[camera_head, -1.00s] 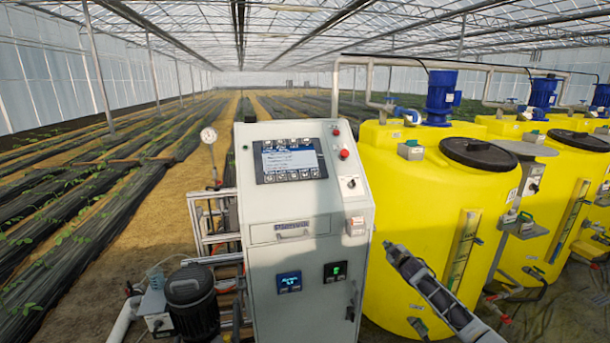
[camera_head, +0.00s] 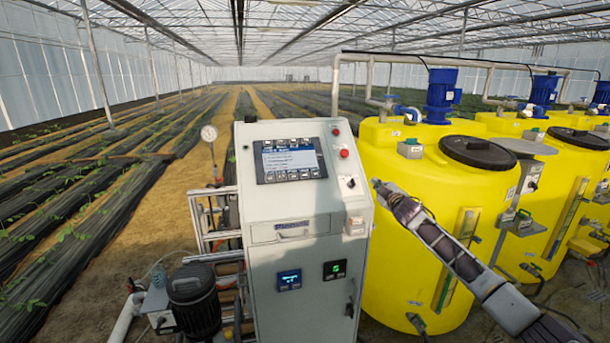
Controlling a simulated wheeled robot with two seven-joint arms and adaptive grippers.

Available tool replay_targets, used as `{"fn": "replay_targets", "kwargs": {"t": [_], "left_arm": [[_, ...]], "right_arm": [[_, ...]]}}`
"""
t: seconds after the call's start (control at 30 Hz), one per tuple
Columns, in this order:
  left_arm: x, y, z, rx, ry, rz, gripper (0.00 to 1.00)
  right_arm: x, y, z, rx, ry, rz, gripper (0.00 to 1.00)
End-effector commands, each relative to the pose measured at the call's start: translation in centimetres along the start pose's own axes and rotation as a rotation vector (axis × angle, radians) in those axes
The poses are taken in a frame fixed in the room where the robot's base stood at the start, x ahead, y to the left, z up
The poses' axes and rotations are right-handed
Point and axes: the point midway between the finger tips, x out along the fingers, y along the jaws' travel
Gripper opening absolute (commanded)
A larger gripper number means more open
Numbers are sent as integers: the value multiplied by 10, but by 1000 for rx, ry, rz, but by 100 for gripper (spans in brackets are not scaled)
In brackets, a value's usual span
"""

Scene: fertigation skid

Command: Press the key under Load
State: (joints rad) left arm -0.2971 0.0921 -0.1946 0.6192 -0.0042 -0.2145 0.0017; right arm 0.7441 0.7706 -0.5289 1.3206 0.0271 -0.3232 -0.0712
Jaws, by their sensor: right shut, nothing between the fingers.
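A grey control cabinet (camera_head: 305,235) stands in the middle. On its sloped top is a dark panel with a lit screen (camera_head: 289,158) and rows of small keys (camera_head: 292,177) above and below the display. The key labels, Load among them, are too small to read. My right gripper (camera_head: 376,184) is shut and empty, just right of the cabinet's upper right side, in front of a yellow tank. It is apart from the panel keys. My left gripper is not in view.
A red button (camera_head: 344,154) and a switch (camera_head: 351,183) sit right of the screen. Yellow tanks (camera_head: 410,245) with blue motors (camera_head: 441,95) stand close on the right. A dark pump (camera_head: 194,300) and a pressure gauge (camera_head: 209,134) are left of the cabinet.

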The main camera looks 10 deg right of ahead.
Motion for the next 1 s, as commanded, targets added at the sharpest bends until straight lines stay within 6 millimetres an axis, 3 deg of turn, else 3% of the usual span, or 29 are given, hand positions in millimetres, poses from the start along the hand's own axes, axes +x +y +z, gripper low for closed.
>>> {"fn": "replay_targets", "kwargs": {"t": [0.23,0.47,0.67,1.0], "left_arm": [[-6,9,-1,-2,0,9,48],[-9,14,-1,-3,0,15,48],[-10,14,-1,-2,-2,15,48],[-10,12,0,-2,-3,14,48]], "right_arm": [[-15,32,-65,-107,74,22,0],[-39,41,-123,-235,136,29,0],[-64,31,-163,-359,181,21,0],[-114,-4,-226,-591,256,0,0]]}}
